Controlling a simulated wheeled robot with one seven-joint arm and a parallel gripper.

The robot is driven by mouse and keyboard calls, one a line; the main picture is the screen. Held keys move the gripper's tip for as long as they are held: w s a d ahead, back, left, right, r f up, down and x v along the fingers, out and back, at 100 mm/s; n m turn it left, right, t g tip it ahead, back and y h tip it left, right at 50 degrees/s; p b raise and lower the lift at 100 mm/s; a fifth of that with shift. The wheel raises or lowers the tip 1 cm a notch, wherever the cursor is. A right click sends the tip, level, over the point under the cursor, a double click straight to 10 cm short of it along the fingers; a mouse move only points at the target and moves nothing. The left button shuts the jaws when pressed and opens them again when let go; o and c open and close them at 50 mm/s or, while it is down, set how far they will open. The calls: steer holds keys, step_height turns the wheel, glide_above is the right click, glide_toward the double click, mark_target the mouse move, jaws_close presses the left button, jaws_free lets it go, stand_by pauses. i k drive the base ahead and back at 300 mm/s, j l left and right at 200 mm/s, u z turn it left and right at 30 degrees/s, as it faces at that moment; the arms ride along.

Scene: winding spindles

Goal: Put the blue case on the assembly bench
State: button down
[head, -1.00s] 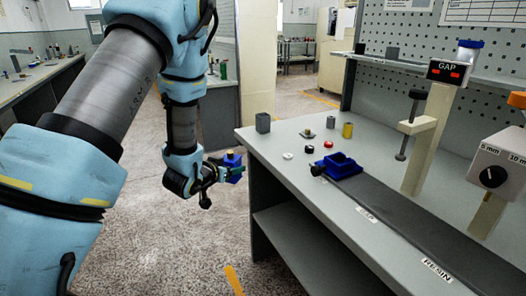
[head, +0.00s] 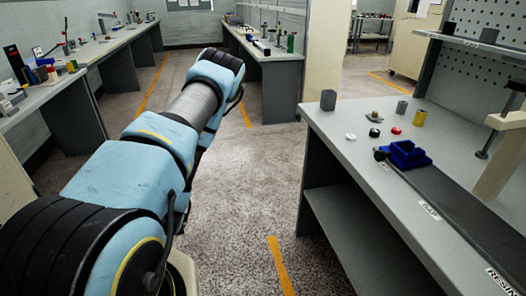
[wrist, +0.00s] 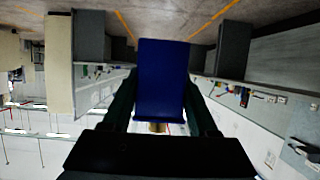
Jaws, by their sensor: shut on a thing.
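In the wrist view a blue case (wrist: 162,85) is held between the two dark fingers of my gripper (wrist: 160,110). The gripper is shut on it, and the picture there is upside down. In the head view my gripper and the case are hidden behind my own arm, which reaches forward over the open floor. Several benches are in view; which one is the assembly bench I cannot tell from any readable label. One long bench stands at the left (head: 85,65), one at the back middle (head: 275,52), and a near one at the right (head: 330,125).
On the near right bench are a blue fixture (head: 406,155) on a dark strip, a grey block (head: 328,100), a yellow cylinder (head: 419,118) and small caps. A pale pillar (head: 328,50) stands behind it. The floor (head: 240,160) between the benches is clear.

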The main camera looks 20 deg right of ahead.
mark_target(342, 123)
steer(key=i+z, duration=0.15)
steer(key=z, duration=0.2)
steer(key=i+j+z, duration=0.15)
steer(key=z, duration=0.2)
steer(key=i+j+z, duration=0.25)
steer(key=i+j, duration=0.3)
steer(key=i+j+z, duration=0.2)
steer(key=i+j, duration=0.3)
steer(key=j, duration=0.25)
steer(key=i+j, duration=0.25)
steer(key=j, duration=0.15)
steer(key=i+j, duration=0.55)
steer(key=j, duration=0.2)
